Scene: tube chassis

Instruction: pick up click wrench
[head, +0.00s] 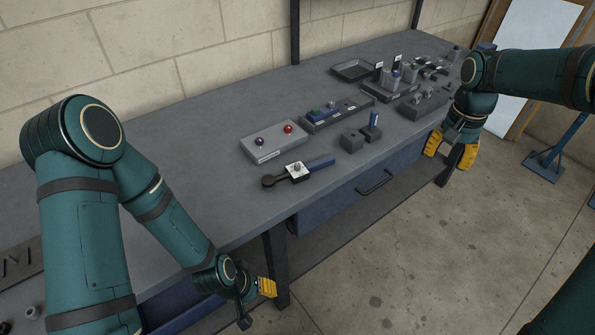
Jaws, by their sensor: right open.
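A wrench-like tool with a dark round head and a blue handle (319,163) lies on the grey workbench (215,130) near its front edge; I take it as the click wrench. A small pale block with a knob (297,169) sits at its middle. My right gripper (451,150) is open and empty, pointing down by the bench's front edge at the right, well apart from the wrench. My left gripper (258,298) hangs low in front of the bench, below the wrench and not touching it. Its fingers are partly hidden, so its opening is unclear.
Behind the wrench is a grey box with a red and a dark knob (273,142). Small dark blocks (351,140) stand to the right. Trays and fixtures (355,70) crowd the far right end. A drawer handle (376,183) projects from the front. The bench's left half is mostly bare.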

